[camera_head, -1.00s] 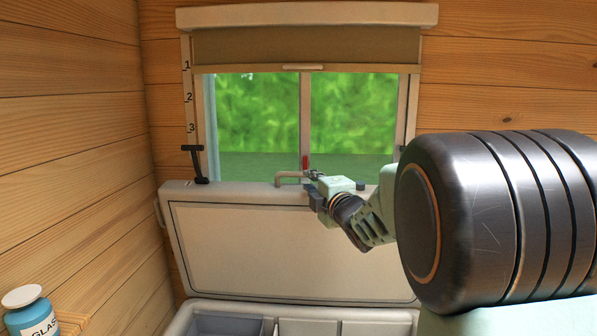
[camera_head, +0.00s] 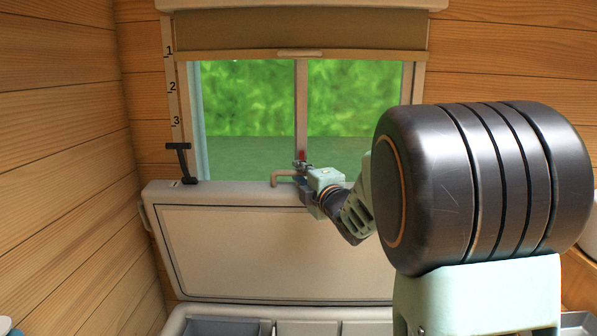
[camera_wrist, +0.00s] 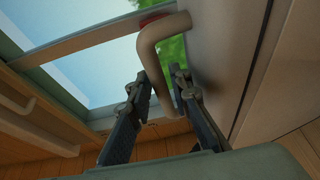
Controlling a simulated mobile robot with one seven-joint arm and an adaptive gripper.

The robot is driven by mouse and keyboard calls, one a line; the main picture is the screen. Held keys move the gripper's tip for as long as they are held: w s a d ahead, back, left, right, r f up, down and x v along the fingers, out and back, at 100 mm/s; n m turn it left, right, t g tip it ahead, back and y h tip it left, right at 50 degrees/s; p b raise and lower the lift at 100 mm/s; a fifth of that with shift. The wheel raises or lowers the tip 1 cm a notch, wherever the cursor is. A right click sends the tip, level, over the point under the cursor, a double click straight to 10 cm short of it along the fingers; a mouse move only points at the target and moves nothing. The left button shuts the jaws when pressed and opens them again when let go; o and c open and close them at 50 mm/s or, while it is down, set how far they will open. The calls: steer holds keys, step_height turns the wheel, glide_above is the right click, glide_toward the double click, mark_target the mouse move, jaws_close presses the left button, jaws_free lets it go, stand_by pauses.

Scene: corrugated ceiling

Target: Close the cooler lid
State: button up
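The cooler lid (camera_head: 250,250) is a pale panel standing open and near upright below the window. A bent beige handle (camera_head: 284,174) sticks up from its top edge. The cooler body (camera_head: 180,318) shows at the bottom of the head view, with open compartments. My gripper (camera_head: 301,168) is at the lid's top edge, beside the handle. In the wrist view, the lid (camera_wrist: 215,50) is at the right, and the handle (camera_wrist: 153,55) runs between my two spread fingers (camera_wrist: 160,80). Whether either finger touches the handle is unclear.
A window (camera_head: 250,110) with a part-lowered blind (camera_head: 300,32) is behind the lid. A black latch (camera_head: 184,163) stands on the lid's left top edge. A wood wall (camera_head: 65,170) is close at left. A metal tray (camera_head: 577,322) shows at lower right.

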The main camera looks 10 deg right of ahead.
jaws_close()
steer(key=shift+f, duration=0.1)
stand_by(0.3)
